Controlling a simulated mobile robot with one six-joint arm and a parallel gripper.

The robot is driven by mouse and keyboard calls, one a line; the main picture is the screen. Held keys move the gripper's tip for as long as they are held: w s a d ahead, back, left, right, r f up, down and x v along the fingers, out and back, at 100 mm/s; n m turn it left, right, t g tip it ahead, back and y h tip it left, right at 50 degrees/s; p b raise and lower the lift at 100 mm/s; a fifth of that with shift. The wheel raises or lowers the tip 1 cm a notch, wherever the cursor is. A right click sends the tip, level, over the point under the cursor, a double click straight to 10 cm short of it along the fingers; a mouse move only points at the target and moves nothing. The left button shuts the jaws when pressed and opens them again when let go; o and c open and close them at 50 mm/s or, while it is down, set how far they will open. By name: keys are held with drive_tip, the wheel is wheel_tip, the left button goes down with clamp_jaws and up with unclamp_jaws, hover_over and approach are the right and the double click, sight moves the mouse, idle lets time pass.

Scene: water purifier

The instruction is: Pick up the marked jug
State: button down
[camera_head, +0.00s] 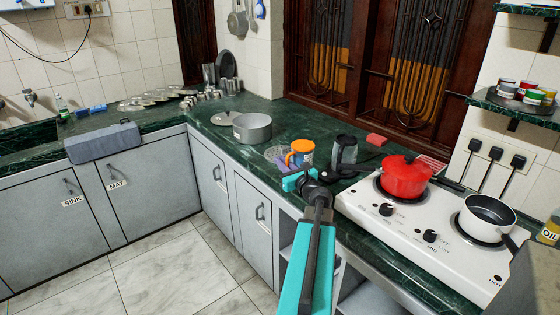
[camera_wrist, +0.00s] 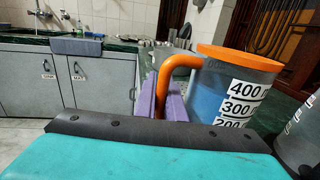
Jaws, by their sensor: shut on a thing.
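The marked jug (camera_wrist: 228,92) has an orange rim, an orange handle and a clear body with 400, 300 and 200 labels. Something blue shows in its lower body. In the head view the jug (camera_head: 301,147) is upright at the counter, left of the dark blender-like jar. My gripper (camera_wrist: 168,100) has purple fingers shut on the orange handle. In the head view my gripper (camera_head: 286,162) is at the jug's left side, with my teal arm in front. The jug's base is hidden, so I cannot tell whether it touches the counter.
A dark clear jar (camera_head: 344,153) stands close to the jug's right. A red pot (camera_head: 404,180) and a white pan (camera_head: 487,217) sit on the white stove (camera_head: 400,238). A large steel pot (camera_head: 252,128) stands behind left. Some green counter (camera_head: 290,115) is bare at the back.

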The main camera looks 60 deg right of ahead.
drive_tip(key=s+a+p, duration=0.2)
drive_tip(key=s+a+r+p, duration=0.1)
drive_tip(key=a, duration=0.1)
drive_tip(key=shift+s+a+p, duration=0.1)
drive_tip(key=shift+s+p, duration=0.25)
drive_tip(key=shift+p, duration=0.05)
drive_tip(key=shift+p, duration=0.4)
drive_tip(key=p, duration=0.5)
drive_tip(key=shift+s+a, duration=0.3)
drive_tip(key=p, duration=0.4)
drive_tip(key=shift+s+a, duration=0.35)
drive_tip(key=shift+a, duration=0.05)
drive_tip(key=shift+s+a+f+p, duration=0.15)
drive_tip(key=shift+a+p, duration=0.1)
drive_tip(key=shift+p, duration=0.8)
